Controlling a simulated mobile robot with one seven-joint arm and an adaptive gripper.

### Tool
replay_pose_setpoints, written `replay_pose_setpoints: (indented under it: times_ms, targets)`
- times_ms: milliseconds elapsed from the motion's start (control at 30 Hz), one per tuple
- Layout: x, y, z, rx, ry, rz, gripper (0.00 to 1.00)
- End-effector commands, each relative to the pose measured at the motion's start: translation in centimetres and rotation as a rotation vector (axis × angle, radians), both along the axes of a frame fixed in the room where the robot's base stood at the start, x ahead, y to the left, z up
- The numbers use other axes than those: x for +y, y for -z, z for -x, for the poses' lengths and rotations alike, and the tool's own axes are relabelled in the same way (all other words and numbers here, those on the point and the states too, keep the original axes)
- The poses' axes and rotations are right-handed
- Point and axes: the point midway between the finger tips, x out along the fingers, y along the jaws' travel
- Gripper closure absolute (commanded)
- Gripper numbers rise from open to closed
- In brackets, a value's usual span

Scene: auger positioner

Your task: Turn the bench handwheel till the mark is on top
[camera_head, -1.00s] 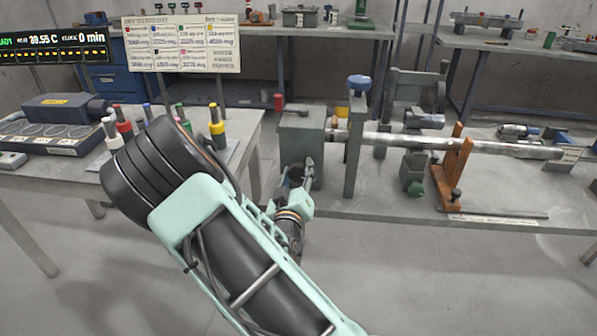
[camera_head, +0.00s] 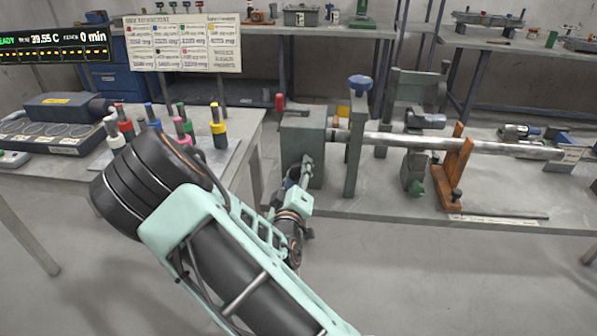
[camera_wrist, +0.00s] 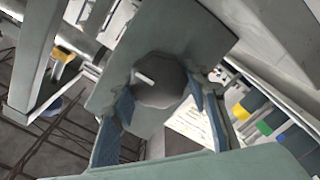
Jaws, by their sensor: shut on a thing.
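The handwheel (camera_wrist: 163,85) is a dark round knob on the grey housing (camera_head: 303,140) of the bench fixture. A short white mark (camera_wrist: 146,78) shows on its face, left of the middle in the wrist view. My gripper (camera_wrist: 160,100) has a blue finger on each side of the knob and is shut on it. In the head view my gripper (camera_head: 299,178) is at the near left side of the housing. There the knob and its mark are hidden or too small to make out.
A red-topped lever (camera_head: 279,102) stands at the housing's left. A long metal shaft (camera_head: 440,142) runs right from the fixture, past a blue-topped post (camera_head: 358,135) and an orange stand (camera_head: 455,170). A left table holds several coloured-capped tools (camera_head: 183,125). Open floor lies in front.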

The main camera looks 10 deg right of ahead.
Motion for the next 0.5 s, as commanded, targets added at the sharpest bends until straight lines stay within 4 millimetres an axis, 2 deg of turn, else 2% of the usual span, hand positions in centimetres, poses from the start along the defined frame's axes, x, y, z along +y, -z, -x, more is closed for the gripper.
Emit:
replay_pose_setpoints:
  times_ms: [67, 100, 233, 267, 500]
  targets:
    - [0.01, 0.02, 0.01, 0.000, 0.000, 0.000, 0.82]
    - [0.02, 0.02, 0.01, 0.000, 0.000, -0.001, 0.57]
    - [0.01, 0.02, 0.01, 0.000, 0.000, -0.001, 0.43]
    - [0.01, 0.02, 0.01, 0.000, 0.000, -0.001, 0.40]
    - [0.01, 0.01, 0.02, -0.001, 0.000, -0.002, 0.40]
